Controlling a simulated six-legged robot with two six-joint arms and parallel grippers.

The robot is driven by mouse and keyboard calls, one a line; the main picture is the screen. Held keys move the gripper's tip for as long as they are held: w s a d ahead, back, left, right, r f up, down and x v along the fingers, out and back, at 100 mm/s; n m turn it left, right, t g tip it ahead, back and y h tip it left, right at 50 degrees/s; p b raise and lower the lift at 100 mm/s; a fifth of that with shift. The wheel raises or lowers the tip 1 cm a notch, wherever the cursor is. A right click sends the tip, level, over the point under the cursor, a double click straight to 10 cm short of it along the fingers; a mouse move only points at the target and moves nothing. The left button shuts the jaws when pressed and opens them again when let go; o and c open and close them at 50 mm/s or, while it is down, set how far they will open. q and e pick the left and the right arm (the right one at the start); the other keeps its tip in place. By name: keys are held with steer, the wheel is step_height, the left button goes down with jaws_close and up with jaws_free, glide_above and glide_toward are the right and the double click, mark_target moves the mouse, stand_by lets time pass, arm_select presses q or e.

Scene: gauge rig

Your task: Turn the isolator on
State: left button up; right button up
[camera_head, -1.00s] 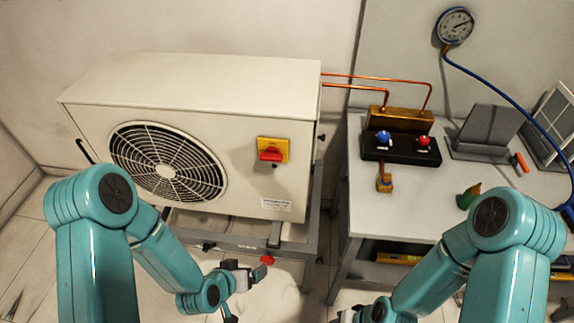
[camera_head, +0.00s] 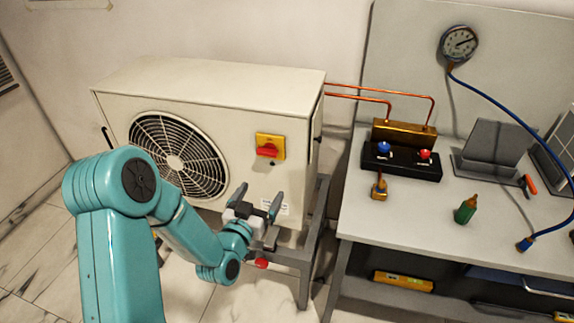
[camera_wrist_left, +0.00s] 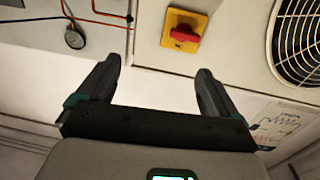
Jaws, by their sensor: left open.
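The isolator (camera_head: 270,147) is a red rotary handle on a yellow plate, on the front of the beige outdoor unit (camera_head: 215,85), right of the fan grille. The red handle lies roughly level in the head view. The isolator also shows in the left wrist view (camera_wrist_left: 184,31), beyond my fingertips and a little to the right. My left gripper (camera_head: 257,195) is open and empty, below the isolator and apart from it. It also shows open in the left wrist view (camera_wrist_left: 158,78). My right gripper is not in view.
The fan grille (camera_head: 178,158) is left of the isolator. A workbench (camera_head: 400,225) at right holds a manifold with blue and red knobs (camera_head: 402,160), a green bottle (camera_head: 466,209) and a blue hose. A gauge (camera_head: 459,43) hangs behind. Copper pipes link unit and manifold.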

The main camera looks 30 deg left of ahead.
mark_target(266, 154)
arm_select(q)
steer(key=shift+n+y, duration=0.4)
steer(key=shift+y, duration=0.2)
steer(key=w+a+p, duration=0.1)
steer(key=w+a, duration=0.1)
steer(key=w, duration=0.2)
steer(key=w+a+p, duration=0.1)
steer(key=w+a, duration=0.1)
steer(key=w, duration=0.3)
steer(key=w+a+p, duration=0.1)
steer(key=w+a, duration=0.2)
steer(key=w, duration=0.1)
steer(key=shift+w+a+f, duration=0.1)
steer(key=shift+w+f, duration=0.05)
steer(key=shift+w, duration=0.25)
steer(key=shift+w+a+f, duration=0.1)
steer(key=shift+w+a, duration=0.05)
steer(key=shift+w, duration=0.45)
steer(key=c, duration=1.1)
steer(key=shift+o, duration=0.3)
